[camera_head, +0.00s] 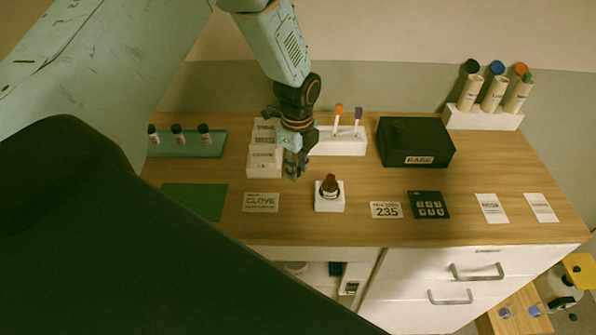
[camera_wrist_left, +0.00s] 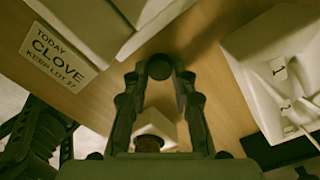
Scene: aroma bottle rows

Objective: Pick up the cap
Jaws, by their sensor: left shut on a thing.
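My left gripper (camera_head: 295,172) hangs over the wooden counter, left of and a little behind the small brown bottle (camera_head: 330,186). In the left wrist view the gripper (camera_wrist_left: 159,72) is shut on a small round black cap (camera_wrist_left: 159,67) between its fingertips. The cap is hard to make out in the head view. The brown bottle stands upright on a white block (camera_head: 329,204). In the left wrist view the block (camera_wrist_left: 157,124) and the bottle (camera_wrist_left: 148,144) show beyond the fingers, partly hidden by the gripper. My right gripper cannot be made out.
A white stepped rack (camera_head: 264,160) stands close left of the gripper. A white holder with tubes (camera_head: 345,146) is behind it. A black box (camera_head: 415,141) stands to the right. A CLOVE card (camera_head: 261,203) and a green mat (camera_head: 195,201) lie at the front left.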

